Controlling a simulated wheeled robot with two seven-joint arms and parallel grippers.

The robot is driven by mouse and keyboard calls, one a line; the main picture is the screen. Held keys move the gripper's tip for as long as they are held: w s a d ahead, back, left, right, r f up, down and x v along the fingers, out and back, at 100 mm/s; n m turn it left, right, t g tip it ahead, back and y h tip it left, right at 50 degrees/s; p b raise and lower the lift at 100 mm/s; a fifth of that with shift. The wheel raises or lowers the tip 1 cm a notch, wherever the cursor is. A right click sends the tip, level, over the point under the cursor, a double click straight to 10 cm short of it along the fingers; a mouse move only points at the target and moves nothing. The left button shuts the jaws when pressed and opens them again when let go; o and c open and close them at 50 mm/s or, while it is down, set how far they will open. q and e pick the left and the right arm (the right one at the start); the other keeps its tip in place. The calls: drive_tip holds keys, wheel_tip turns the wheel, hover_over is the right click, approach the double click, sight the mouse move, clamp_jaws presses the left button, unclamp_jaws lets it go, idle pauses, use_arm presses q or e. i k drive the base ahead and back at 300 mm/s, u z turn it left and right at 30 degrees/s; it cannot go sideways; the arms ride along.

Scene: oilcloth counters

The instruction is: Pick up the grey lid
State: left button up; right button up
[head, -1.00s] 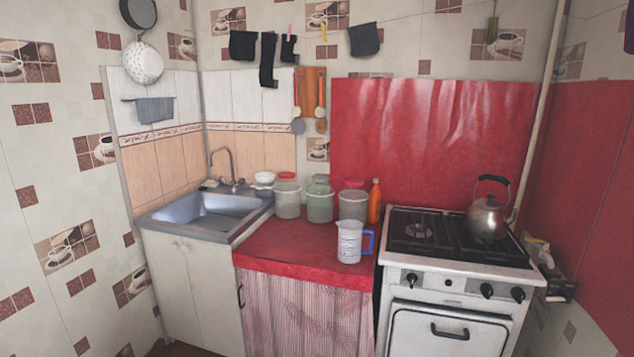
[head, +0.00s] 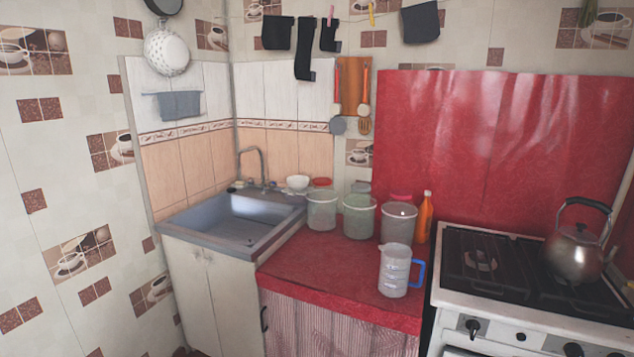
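Three clear containers stand in a row on the red counter: a left one (head: 322,211), a middle greenish one (head: 359,216) and a right one (head: 398,225). A grey-green lid (head: 361,187) shows just behind the top of the middle container, partly hidden by it. A red lid (head: 321,183) shows behind the left container and a pinkish-red one (head: 402,197) behind the right. I cannot tell what these lids rest on. Neither of my grippers is in view.
A measuring jug (head: 394,270) with a blue handle stands in front of the containers on the red counter (head: 325,260). An orange bottle (head: 424,217) is right of them. The sink (head: 240,220) is left; the stove (head: 490,265) with a kettle (head: 577,252) is right.

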sight(359, 188)
drive_tip(key=u, duration=0.05)
drive_tip(key=i, duration=0.85)
drive_tip(key=z, duration=0.9)
drive_tip(key=i, duration=0.65)
drive_tip(key=z, duration=0.55)
